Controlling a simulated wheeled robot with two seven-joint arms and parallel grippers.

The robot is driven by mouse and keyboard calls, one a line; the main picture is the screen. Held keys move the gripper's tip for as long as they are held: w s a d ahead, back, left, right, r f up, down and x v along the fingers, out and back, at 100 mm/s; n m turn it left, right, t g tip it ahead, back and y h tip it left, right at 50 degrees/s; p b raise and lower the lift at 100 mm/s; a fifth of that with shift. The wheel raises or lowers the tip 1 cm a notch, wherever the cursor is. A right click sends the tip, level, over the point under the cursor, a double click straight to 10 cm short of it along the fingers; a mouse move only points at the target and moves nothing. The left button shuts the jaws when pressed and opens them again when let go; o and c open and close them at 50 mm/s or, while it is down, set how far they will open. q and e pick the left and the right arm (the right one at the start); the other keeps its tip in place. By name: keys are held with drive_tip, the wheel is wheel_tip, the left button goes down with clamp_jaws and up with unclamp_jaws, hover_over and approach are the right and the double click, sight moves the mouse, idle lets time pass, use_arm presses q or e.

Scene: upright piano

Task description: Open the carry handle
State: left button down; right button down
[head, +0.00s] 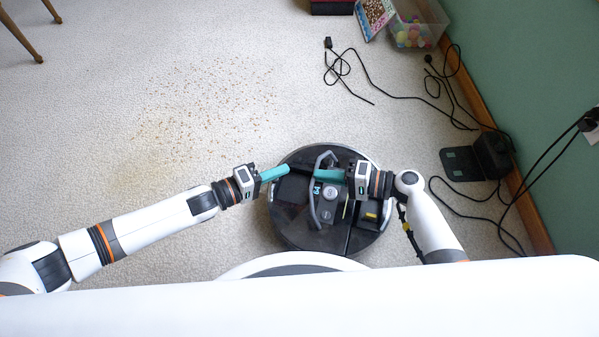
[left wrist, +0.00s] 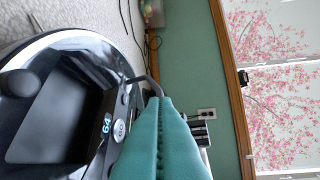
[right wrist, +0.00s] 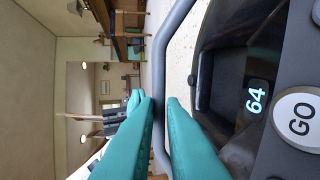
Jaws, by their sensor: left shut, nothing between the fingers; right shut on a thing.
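The round black robot vacuum (head: 290,222) lies on the carpet in front of me, with a "64" display and a GO button (right wrist: 300,118). Its grey carry handle (head: 312,206) shows as a curved bar over its top; the right wrist view shows the bar (right wrist: 160,60) up close. My right gripper (head: 317,174) is shut on this bar, which passes between its teal fingers. My left gripper (head: 288,169) is shut and empty, at the vacuum's upper left part; its fingertips partly cover the handle in the left wrist view (left wrist: 160,104).
A black charging dock (head: 478,158) with loose cables (head: 455,100) lies along the green wall at right. A clear bin of coloured balls (head: 416,28) stands at the back. Brown crumbs (head: 205,110) are scattered on the carpet at the upper left.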

use_arm(q)
drive_tip(key=shift+s+d+f, duration=0.1)
drive_tip(key=shift+d+f, duration=0.1)
drive_tip(key=shift+d, duration=0.7)
drive_tip(key=shift+s+d+f, duration=0.1)
drive_tip(key=shift+d+f, duration=0.1)
drive_tip(key=shift+d, duration=0.65)
drive_tip(key=shift+s+d+f, duration=0.1)
drive_tip(key=shift+d+f, duration=0.1)
drive_tip(key=shift+d, duration=0.7)
